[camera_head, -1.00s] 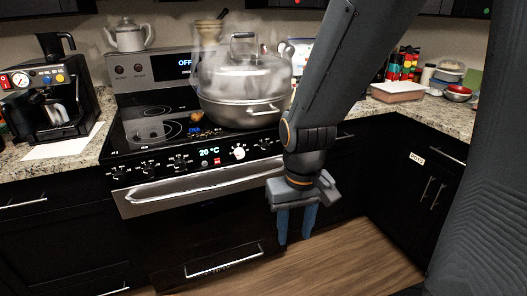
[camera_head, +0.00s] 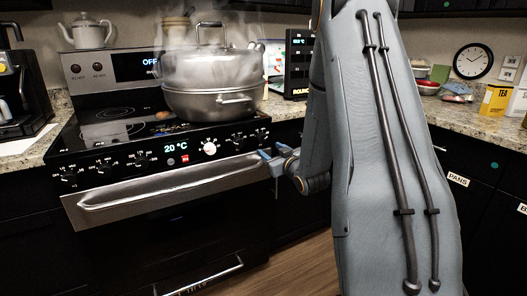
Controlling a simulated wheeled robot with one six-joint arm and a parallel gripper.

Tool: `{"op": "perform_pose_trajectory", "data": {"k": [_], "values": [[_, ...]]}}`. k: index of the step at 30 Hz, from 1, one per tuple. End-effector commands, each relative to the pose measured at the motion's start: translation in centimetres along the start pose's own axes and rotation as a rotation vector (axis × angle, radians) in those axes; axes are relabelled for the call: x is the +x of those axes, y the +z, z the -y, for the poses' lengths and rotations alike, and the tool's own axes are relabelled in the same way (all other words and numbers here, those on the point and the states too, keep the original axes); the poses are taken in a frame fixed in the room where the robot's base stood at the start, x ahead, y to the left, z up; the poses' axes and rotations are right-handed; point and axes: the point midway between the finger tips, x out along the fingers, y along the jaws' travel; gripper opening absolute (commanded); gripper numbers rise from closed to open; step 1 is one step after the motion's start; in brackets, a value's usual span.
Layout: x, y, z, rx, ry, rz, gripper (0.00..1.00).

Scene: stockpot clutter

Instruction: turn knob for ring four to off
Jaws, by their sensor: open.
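The stove's front panel (camera_head: 170,156) carries several black knobs with white marks and one white knob (camera_head: 209,148) beside the "20 °C" display (camera_head: 176,147). Black knobs stand at the left, such as one knob (camera_head: 68,176), and at the right, such as another knob (camera_head: 237,140) and the rightmost knob (camera_head: 262,134). Their labels are too small to read, so I cannot tell which is ring four's. My gripper (camera_head: 266,157) is open, with blue fingers pointing left, just below and near the panel's right end. It appears to hold nothing; contact cannot be told.
A steaming lidded stockpot (camera_head: 211,85) stands on the right of the cooktop (camera_head: 110,125). The oven handle (camera_head: 150,192) runs below the knobs, close to my gripper. A coffee machine (camera_head: 20,90) stands at left. My arm hides much of the right-hand counter.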

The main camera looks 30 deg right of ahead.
Motion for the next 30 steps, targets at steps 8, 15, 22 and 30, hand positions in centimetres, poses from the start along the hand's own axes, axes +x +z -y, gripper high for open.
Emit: {"op": "perform_pose_trajectory", "data": {"k": [8, 15, 22, 30], "values": [[1.2, -0.1, -1.2, -0.006, 0.005, -0.104, 0.5], [4.8, -0.5, -1.2, -0.007, 0.004, -0.103, 0.5], [7.4, -0.8, -1.2, -0.006, 0.004, -0.101, 0.5], [8.1, -0.8, -1.2, -0.005, 0.005, -0.099, 0.5]]}}
